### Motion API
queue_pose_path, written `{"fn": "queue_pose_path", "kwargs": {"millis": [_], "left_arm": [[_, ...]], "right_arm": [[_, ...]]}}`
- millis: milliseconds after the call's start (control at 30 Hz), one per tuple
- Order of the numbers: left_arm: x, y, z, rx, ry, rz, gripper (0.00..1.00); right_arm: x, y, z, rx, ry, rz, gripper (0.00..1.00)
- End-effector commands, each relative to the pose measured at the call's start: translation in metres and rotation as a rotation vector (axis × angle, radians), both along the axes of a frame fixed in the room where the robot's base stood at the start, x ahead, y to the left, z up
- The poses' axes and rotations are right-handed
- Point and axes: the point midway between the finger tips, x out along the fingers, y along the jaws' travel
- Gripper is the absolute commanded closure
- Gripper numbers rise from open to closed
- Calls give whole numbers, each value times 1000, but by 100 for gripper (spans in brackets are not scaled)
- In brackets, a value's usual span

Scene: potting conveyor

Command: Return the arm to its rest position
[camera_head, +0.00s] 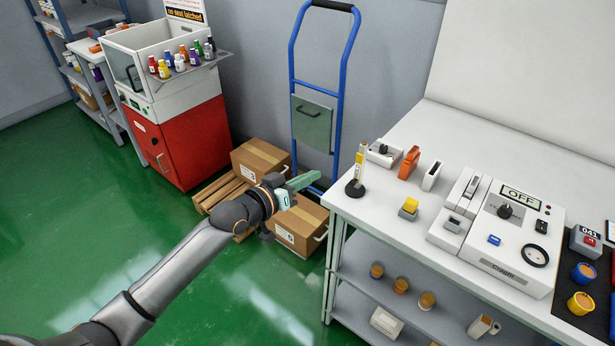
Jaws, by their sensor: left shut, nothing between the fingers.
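My left arm comes in from the lower left and reaches up toward the middle of the view. My left gripper (303,181) is at its end, with pale green fingers that are shut and empty. It is in the air, in front of the cardboard boxes and the blue hand truck as seen from here, and left of the white table's corner. It appears apart from all of them. My right gripper is not in view.
A white table (395,205) on the right bears a control box (505,240) reading OFF and several small items. Cardboard boxes (262,158) and a blue hand truck (341,80) stand behind. A red cabinet (185,145) is at left. Green floor (60,220) is clear at left.

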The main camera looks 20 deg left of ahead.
Motion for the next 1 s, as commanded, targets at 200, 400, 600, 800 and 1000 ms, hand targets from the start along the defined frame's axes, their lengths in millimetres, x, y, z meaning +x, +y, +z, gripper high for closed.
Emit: {"fn": "queue_pose_path", "kwargs": {"millis": [200,400,600,800,1000], "left_arm": [[-4,2,1,0,1,0,100],[-4,2,1,0,0,0,100],[-5,1,-2,1,3,0,100],[-41,-8,-56,49,67,7,100],[-129,-18,-147,170,194,24,100]], "right_arm": [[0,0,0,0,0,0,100],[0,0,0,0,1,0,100],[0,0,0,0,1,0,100],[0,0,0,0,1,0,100],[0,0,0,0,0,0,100]]}}
